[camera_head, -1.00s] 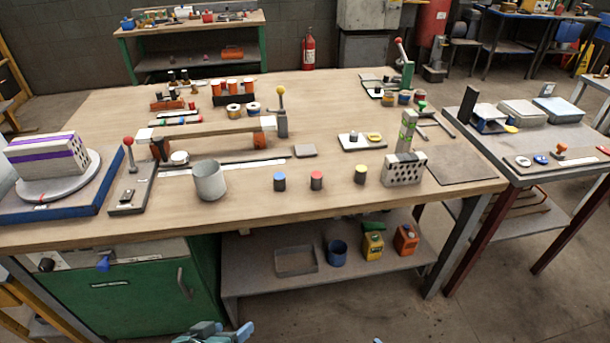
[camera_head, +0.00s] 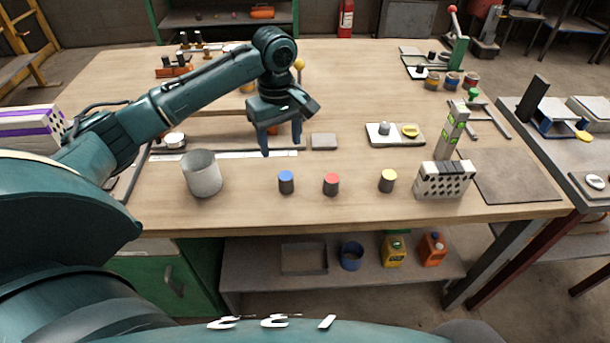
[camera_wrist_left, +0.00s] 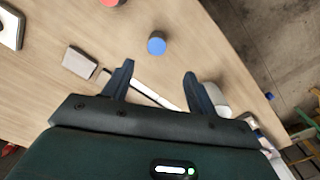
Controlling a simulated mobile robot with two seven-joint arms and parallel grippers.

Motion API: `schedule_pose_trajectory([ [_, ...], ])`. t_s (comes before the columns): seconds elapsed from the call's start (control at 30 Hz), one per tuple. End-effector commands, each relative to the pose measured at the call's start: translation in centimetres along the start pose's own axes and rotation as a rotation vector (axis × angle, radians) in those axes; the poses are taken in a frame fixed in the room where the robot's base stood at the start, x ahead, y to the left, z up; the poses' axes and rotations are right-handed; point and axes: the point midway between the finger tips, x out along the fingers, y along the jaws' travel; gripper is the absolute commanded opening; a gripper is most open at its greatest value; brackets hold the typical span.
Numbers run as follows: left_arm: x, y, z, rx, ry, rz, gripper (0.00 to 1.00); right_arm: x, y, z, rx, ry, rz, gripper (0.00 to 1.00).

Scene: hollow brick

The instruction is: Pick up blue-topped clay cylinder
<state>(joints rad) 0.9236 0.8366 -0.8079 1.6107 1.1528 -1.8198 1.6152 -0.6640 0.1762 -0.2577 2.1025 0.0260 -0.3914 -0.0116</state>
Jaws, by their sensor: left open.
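The blue-topped clay cylinder (camera_head: 286,182) stands upright on the wooden table near its front edge, dark-sided with a blue top. It also shows in the left wrist view (camera_wrist_left: 157,43), beyond the fingertips. My left gripper (camera_head: 281,140) is open and empty, pointing down above the table, behind and slightly left of the cylinder and apart from it. In the wrist view the fingers (camera_wrist_left: 158,70) are spread with nothing between them. My right gripper is not in view.
A red-topped cylinder (camera_head: 331,184) and a yellow-topped cylinder (camera_head: 387,181) stand to the right. A grey cup (camera_head: 202,174) stands to the left. A white perforated brick (camera_head: 444,180) is farther right. A flat grey block (camera_head: 324,141) lies behind.

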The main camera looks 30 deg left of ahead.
Motion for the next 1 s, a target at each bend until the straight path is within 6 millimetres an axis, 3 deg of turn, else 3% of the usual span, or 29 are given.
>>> schedule_pose_trajectory([
  [0.3, 5.9, 0.1, 0.1, 0.002, -0.001, -0.001, 0.58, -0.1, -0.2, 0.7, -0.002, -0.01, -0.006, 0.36],
  [0.57, 7.9, 0.2, 0.0, 0.003, 0.001, 0.001, 0.58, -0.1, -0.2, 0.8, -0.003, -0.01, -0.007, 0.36],
  [0.83, 11.8, 0.8, 0.1, 0.003, 0.0, 0.0, 0.58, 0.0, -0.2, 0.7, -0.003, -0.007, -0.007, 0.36],
  [1.0, 12.6, 0.9, 0.0, 0.004, 0.001, 0.003, 0.58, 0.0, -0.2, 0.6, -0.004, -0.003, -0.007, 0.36],
])
